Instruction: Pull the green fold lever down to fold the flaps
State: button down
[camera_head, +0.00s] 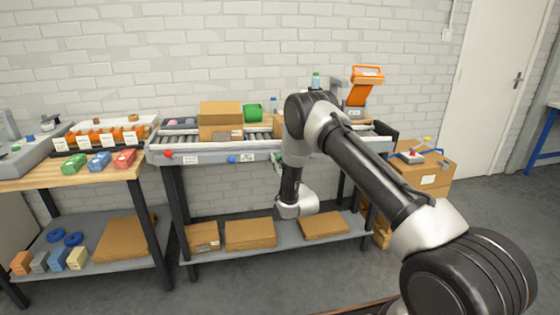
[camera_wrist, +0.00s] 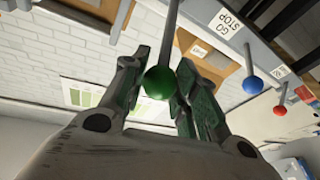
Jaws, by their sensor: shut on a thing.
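The green fold lever (camera_wrist: 158,83) shows in the wrist view as a round green knob on a grey rod. My gripper (camera_wrist: 162,66) has a finger on each side of the knob and is shut on it. In the head view my arm hides most of the gripper and the lever, at the front rail of the roller conveyor (camera_head: 200,157). A cardboard box (camera_head: 221,107) stands on the conveyor, left of my arm; the state of its flaps is unclear.
A blue knob (camera_head: 232,159) and a red knob (camera_head: 168,154) sit along the same rail, left of my gripper. An orange tape device (camera_head: 366,80) stands at the conveyor's right end.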

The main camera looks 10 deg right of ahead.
jog(key=shift+a+f, duration=0.1)
jog(key=shift+f, duration=0.2)
jog(key=c, duration=1.3)
grip_release()
jog(key=shift+f, duration=0.1)
jog(key=shift+o, duration=1.1)
jog(key=shift+r, duration=0.2)
jog(key=shift+s, duration=0.1)
jog(key=v, duration=1.1)
jog(key=shift+s, duration=0.35)
jog(key=shift+f, duration=0.1)
